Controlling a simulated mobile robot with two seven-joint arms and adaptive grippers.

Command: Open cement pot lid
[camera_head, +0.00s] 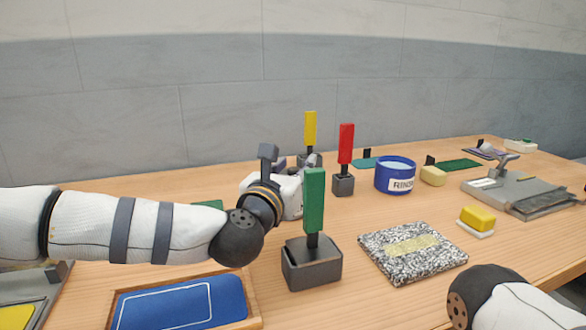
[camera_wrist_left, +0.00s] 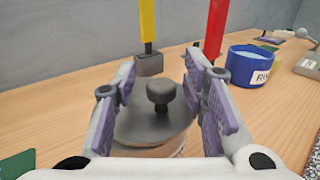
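The cement pot (camera_wrist_left: 168,151) shows in the left wrist view, with its round dark grey lid (camera_wrist_left: 150,127) on top. A rounded knob (camera_wrist_left: 160,92) stands up from the middle of the lid. My left gripper (camera_wrist_left: 166,85) is open, with one purple-padded finger on each side of the knob and visible gaps between. In the head view my left gripper (camera_head: 295,165) hides the pot. My right gripper is out of view; only part of my right arm shows at the lower right.
A green-handled tool in a grey block (camera_head: 312,262) stands in front of my left gripper. Yellow (camera_head: 310,128) and red (camera_head: 346,142) handled tools stand behind. A blue rinse bowl (camera_head: 393,180), speckled slab (camera_head: 380,258), blue tray (camera_head: 180,304) and grey press (camera_head: 508,186) are around.

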